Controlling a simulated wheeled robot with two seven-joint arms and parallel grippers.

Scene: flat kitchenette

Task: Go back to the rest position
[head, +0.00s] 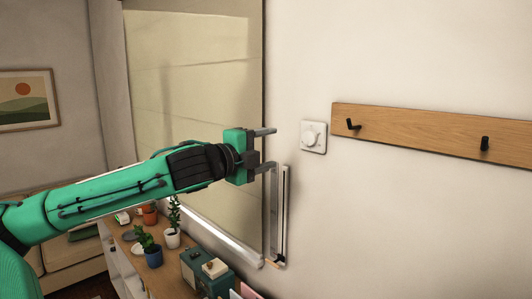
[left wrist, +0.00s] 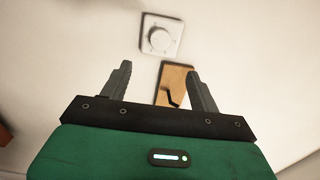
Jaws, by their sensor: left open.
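My left arm reaches in from the left in the head view, and its green left gripper (head: 268,149) is open and empty in front of the wall. In the left wrist view the two dark fingers of the left gripper (left wrist: 161,82) stand apart with nothing between them but wall and part of a wooden board. A white dial switch (head: 313,137) is on the wall to the right of the fingertips. It also shows beyond the fingers in the left wrist view (left wrist: 160,38), apart from them. My right gripper is in neither view.
A wooden hook board (head: 430,134) is on the wall at right. A blind (head: 195,80) hangs behind my arm, with a metal handle-like bar (head: 282,215) below the gripper. A low shelf (head: 172,285) below carries potted plants (head: 152,256) and a teal box (head: 205,275).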

